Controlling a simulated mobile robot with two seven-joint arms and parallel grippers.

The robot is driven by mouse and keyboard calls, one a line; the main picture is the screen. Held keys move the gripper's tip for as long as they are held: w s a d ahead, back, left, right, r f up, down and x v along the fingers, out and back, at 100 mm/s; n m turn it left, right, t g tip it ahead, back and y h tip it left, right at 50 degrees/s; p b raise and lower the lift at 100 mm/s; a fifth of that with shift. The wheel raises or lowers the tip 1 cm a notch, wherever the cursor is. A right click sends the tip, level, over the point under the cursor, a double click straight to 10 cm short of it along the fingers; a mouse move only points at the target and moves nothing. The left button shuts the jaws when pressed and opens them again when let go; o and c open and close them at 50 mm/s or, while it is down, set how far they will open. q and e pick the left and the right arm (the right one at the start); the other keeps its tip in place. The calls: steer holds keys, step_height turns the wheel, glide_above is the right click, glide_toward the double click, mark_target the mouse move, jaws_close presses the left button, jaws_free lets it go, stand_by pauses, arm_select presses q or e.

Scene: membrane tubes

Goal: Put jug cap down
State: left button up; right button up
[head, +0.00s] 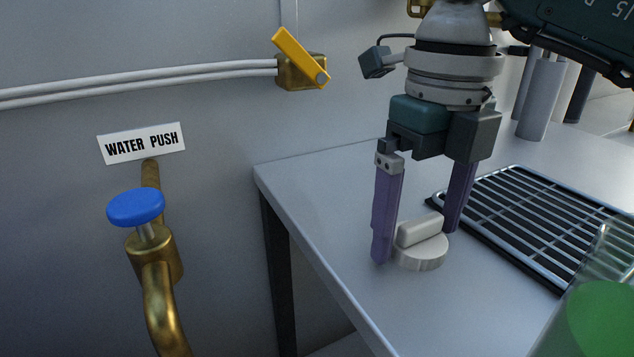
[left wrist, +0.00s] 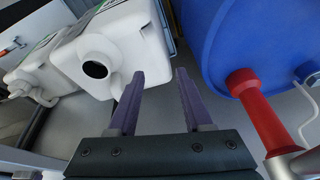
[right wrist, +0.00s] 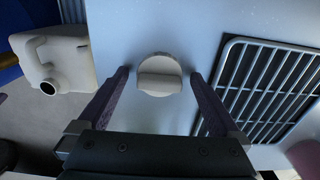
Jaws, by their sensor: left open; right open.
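The jug cap (head: 421,250) is a round off-white cap with a raised bar grip. It sits flat on the grey table (head: 318,188), near its left edge. My right gripper (head: 418,243) is open, with its purple fingers on either side of the cap. In the right wrist view the cap (right wrist: 159,75) lies between the fingertips, with gaps on both sides. My left gripper (left wrist: 158,80) is open and empty, near a white jug (left wrist: 115,55) with a dark uncapped mouth. The head view does not show my left gripper.
A black-framed wire rack (head: 545,220) lies right of the cap. A glass vessel with green contents (head: 600,320) stands at front right. A brass tap with a blue knob (head: 136,207) is at left. A blue drum (left wrist: 240,40) is near my left gripper.

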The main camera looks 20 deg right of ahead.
mark_target(421, 218)
step_height(421, 218, up, 12)
steer(key=p, duration=0.2)
stand_by(0.4)
